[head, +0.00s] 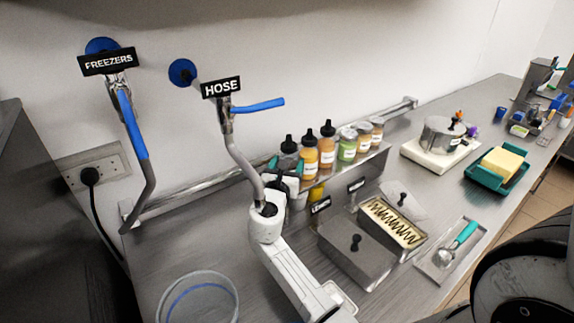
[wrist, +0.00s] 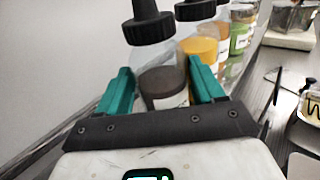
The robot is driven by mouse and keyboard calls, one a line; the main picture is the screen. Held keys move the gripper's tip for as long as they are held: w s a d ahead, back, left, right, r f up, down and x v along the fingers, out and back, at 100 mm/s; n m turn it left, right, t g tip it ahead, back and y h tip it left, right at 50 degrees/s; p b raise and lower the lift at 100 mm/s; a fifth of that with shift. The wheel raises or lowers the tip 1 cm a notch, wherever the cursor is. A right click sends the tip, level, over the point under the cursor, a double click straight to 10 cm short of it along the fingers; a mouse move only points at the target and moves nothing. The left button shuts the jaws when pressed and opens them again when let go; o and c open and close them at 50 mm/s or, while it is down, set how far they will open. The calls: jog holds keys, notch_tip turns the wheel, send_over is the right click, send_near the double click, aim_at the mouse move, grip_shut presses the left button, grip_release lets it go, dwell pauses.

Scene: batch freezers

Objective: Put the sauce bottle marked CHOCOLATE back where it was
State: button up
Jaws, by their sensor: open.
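A clear squeeze bottle (wrist: 163,82) with dark brown sauce and a black nozzle cap stands upright at the left end of the wall shelf. In the head view the bottle (head: 289,147) is mostly hidden behind my arm. Its label is partly seen and cannot be read. My gripper (wrist: 157,84) is open, with one teal finger on each side of this bottle. I cannot tell whether either finger touches it. In the head view my gripper (head: 286,164) is at the shelf's left end.
An orange sauce bottle (head: 309,158) stands close to the right on the shelf (head: 345,172), with more bottles and jars beyond. A clear bucket (head: 198,300) stands at the front left.

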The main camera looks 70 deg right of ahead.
jog(key=shift+o, duration=1.4)
jog(key=shift+f+b, duration=0.2)
jog(key=shift+b, duration=0.15)
jog(key=s+a+b, duration=0.1)
jog(key=a, duration=0.6)
jog(key=shift+s+a, duration=0.15)
jog(key=shift+a, duration=0.05)
jog(key=shift+r, duration=0.1)
